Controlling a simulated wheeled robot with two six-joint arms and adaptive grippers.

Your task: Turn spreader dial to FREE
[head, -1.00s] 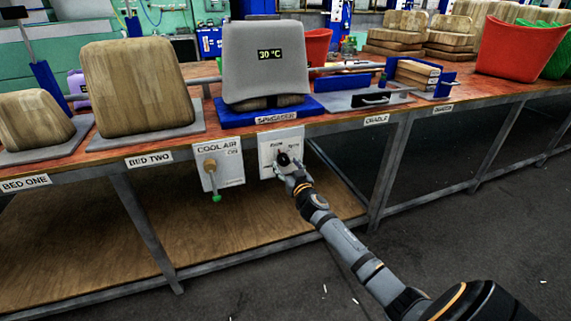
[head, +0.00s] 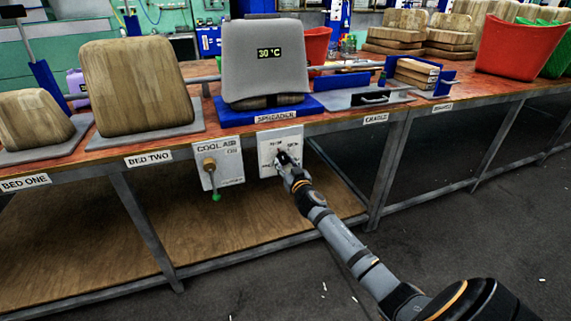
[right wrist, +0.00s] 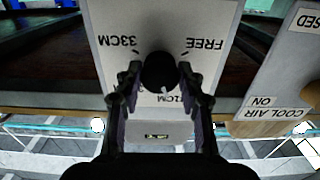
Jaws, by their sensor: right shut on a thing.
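The spreader dial is a round black knob (right wrist: 160,72) on a white panel (head: 268,164) below the SPREADER label. In the right wrist view the panel's print is upside down: 33CM is upper left of the knob, FREE upper right, and a partly hidden label ending in 1CM below. A small white spot shows at the knob's lower edge; I cannot tell whether it is the pointer. My right gripper (right wrist: 159,80) is shut on the knob, one finger on each side. In the head view the right gripper (head: 287,162) covers most of the dial. My left gripper is not in view.
The COOL AIR panel (head: 232,171), with a brass valve and green-tipped handle, is just left of the dial panel. Above is the grey spreader block (head: 262,85), reading 30 °C, on a blue base (head: 236,117). A table leg (head: 388,172) stands right of my gripper.

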